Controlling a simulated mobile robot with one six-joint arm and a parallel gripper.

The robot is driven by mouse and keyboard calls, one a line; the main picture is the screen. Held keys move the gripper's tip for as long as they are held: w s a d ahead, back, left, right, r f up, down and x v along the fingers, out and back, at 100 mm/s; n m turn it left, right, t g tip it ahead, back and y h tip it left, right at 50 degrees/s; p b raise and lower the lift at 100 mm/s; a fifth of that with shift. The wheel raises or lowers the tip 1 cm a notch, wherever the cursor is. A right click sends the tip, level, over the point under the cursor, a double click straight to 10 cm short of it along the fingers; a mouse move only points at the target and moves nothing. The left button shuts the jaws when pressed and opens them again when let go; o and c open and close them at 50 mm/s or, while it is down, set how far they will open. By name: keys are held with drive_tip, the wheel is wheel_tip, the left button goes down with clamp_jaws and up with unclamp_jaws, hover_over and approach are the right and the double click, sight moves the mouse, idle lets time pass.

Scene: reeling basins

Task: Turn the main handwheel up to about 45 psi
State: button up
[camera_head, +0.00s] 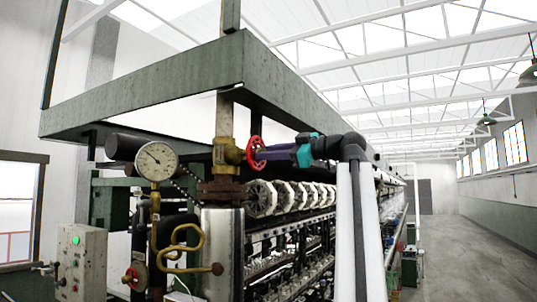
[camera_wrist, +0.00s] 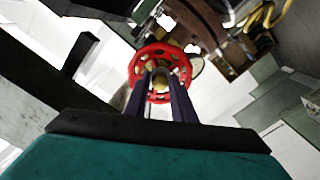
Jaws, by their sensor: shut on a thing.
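The red main handwheel (camera_head: 255,141) sits on a brass valve (camera_head: 226,153) on the vertical pipe, and is seen nearly edge-on from the head. In the wrist view its round, spoked rim (camera_wrist: 135,72) faces me. My gripper (camera_head: 261,155) reaches it from the right, with its dark purple fingers shut on the wheel. The fingers (camera_wrist: 161,80) overlap the lower half of the wheel in the wrist view. The round white pressure gauge (camera_head: 156,161) stands left of the valve. Its needle points to the upper left, but the numbers are too small to read.
A smaller red-handled valve (camera_head: 131,276) and a curled brass pipe (camera_head: 182,247) are below the gauge. A grey control box (camera_head: 82,262) with a green light is at lower left. The reeling machine runs back behind my arm. Open floor (camera_head: 465,255) lies at right.

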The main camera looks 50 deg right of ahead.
drive_tip(key=shift+n, duration=4.9)
drive_tip(key=o, duration=0.9)
drive_tip(key=shift+c, duration=0.2)
drive_tip(key=shift+s, duration=0.1)
drive_tip(key=v, duration=0.2)
drive_tip(key=shift+s+d+p, duration=0.15)
drive_tip(key=shift+s+p, duration=0.15)
drive_tip(key=shift+s, duration=0.1)
